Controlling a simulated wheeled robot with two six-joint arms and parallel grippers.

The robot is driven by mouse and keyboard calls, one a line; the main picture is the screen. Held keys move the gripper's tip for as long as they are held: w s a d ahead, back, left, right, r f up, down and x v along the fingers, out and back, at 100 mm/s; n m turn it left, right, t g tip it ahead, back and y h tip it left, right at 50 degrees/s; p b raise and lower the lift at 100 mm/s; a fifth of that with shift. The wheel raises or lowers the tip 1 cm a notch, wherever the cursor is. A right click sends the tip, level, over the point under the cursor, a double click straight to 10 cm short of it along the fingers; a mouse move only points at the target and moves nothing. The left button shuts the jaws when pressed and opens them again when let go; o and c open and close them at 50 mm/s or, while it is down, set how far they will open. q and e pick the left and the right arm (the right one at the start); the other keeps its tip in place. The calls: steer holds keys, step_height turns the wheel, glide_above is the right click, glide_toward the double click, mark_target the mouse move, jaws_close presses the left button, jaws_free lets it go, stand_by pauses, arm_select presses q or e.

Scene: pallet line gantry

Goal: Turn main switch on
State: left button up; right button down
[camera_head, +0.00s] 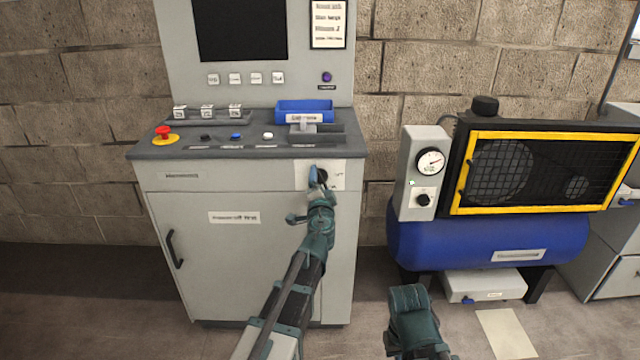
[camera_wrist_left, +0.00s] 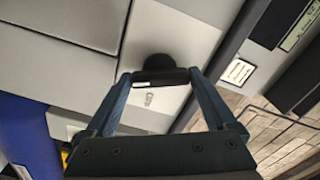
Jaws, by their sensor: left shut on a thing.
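The main switch is a black rotary knob (camera_head: 323,175) on a light plate (camera_head: 340,176) at the upper right of the grey cabinet's front. My left gripper (camera_head: 318,178) is at this knob, its blue fingers partly covering it. In the left wrist view my left gripper (camera_wrist_left: 160,77) has one finger at each end of the knob's black handle bar (camera_wrist_left: 160,78) and is shut on it. The round knob base (camera_wrist_left: 158,64) shows behind the bar.
The control cabinet (camera_head: 260,260) carries a red emergency button (camera_head: 163,131), small buttons and a blue tray (camera_head: 304,107) on top. A blue compressor (camera_head: 490,240) with a gauge box (camera_head: 420,175) stands to its right. Open floor lies in front.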

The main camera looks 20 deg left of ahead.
arm_select(q)
steer(key=m, duration=0.5)
stand_by(0.8)
steer(key=o, duration=1.1)
steer(key=shift+c, duration=0.2)
